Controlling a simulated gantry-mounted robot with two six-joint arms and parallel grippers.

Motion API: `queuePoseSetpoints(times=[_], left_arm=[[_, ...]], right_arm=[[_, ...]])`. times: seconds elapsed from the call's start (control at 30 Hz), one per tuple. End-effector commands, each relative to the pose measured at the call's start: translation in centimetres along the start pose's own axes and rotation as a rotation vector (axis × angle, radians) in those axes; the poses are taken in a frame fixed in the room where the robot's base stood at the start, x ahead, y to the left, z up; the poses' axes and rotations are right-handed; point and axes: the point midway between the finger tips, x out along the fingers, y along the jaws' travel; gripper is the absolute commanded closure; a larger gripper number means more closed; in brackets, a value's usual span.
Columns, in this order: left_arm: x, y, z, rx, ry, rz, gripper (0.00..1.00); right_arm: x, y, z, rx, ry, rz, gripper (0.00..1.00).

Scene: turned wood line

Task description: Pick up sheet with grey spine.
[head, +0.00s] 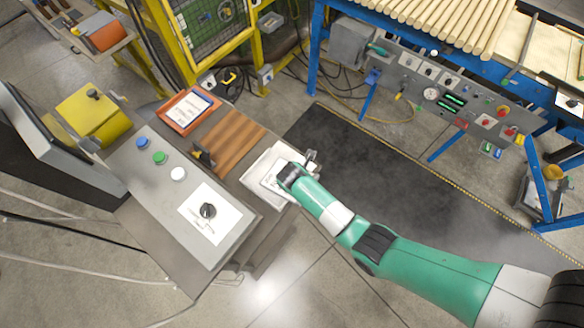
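A white sheet (262,180) lies at the right end of the console top, in or on a pale, tray-like holder. A smaller printed piece seems to lie on it, and I cannot make out a grey spine. My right arm comes in from the lower right and covers the sheet's right part. My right gripper (312,160) is at the sheet's upper right edge. Its fingers are small and partly hidden by the wrist, so I cannot tell whether they are open or touch the sheet. My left gripper is out of view.
An orange-framed sheet (187,110) lies further left on the console (190,180), beyond brown wooden strips (232,140). Buttons and a knob are at the front. A blue-framed machine (440,90) with wooden rods stands at the back right. A dark mat (350,150) covers the floor between.

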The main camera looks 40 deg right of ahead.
Motion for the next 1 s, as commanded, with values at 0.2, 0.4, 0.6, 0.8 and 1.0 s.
queuePoseSetpoints(times=[0.2,0.4,0.6,0.8,1.0], left_arm=[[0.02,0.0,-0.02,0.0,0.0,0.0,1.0],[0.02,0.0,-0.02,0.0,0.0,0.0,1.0],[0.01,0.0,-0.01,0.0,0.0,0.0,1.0],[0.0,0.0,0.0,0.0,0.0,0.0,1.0],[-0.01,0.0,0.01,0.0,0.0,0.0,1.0]], right_arm=[[-0.07,0.01,0.02,0.0,0.0,0.0,0.2],[-0.06,-0.02,0.0,0.0,0.0,-0.001,0.56],[-0.01,-0.08,-0.04,-0.001,0.001,-0.002,0.92],[0.06,-0.14,-0.08,-0.002,0.002,-0.004,1.0],[0.11,-0.18,-0.12,-0.002,0.002,-0.005,1.0]])
